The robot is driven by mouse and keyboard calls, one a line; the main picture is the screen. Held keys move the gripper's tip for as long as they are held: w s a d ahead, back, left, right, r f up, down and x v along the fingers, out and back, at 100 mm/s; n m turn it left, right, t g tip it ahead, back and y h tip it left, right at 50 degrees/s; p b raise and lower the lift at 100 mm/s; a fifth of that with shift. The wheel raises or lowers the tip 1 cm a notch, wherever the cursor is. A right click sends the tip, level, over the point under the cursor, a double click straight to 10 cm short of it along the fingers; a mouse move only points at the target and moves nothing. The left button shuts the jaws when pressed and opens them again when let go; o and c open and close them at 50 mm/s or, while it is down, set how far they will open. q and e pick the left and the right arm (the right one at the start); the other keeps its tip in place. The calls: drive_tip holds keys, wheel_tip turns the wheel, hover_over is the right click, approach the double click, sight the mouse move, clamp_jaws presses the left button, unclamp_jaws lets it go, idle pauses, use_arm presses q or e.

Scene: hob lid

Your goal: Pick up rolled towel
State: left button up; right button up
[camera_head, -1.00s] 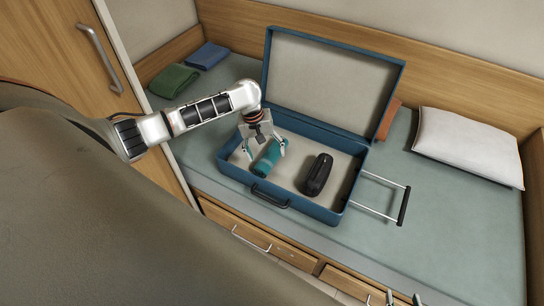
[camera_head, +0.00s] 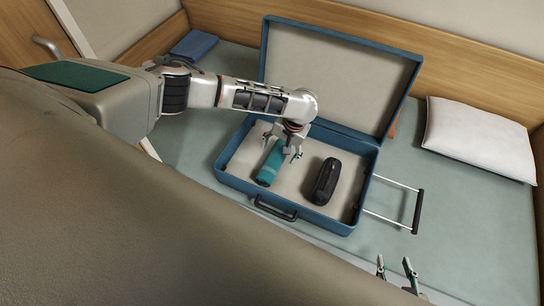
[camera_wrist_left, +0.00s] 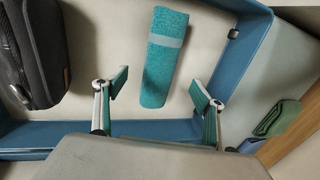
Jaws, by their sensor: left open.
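The rolled towel (camera_head: 271,166) is teal with a lighter band and lies in the left part of the open blue suitcase (camera_head: 225,178). It also shows in the left wrist view (camera_wrist_left: 163,58), upright in the picture. My left gripper (camera_head: 282,148) is open over the far end of the towel and partly covers it. In the left wrist view its two fingers (camera_wrist_left: 160,90) stand apart on either side of the towel's near end, with gaps to both sides. My right gripper (camera_head: 394,266) shows at the bottom edge, fingers apart and empty, away from the suitcase.
A black case (camera_head: 326,181) lies in the suitcase right of the towel. The raised lid (camera_head: 335,75) stands behind. A pull handle (camera_head: 417,211) sticks out at right. A white pillow (camera_head: 478,138) and folded blue cloth (camera_head: 194,44) lie on the bed. A green roll (camera_wrist_left: 277,118) shows in the wrist view.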

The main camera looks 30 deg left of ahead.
sight(277, 158)
use_arm(q)
drive_tip(key=b+x, duration=0.2)
drive_tip(key=x, duration=0.5)
drive_tip(key=shift+s+d+f+b, duration=0.1)
drive_tip(key=shift+s+f+b, duration=0.05)
drive_tip(key=shift+f+b, duration=0.25)
drive_tip(key=shift+r, duration=0.1)
drive_tip(key=c, duration=1.3)
use_arm(e)
drive_tip(key=f, duration=0.3)
drive_tip(key=shift+s+d+f, duration=0.15)
drive_tip(key=shift+s+f, duration=0.1)
drive_tip(key=shift+s, duration=0.15)
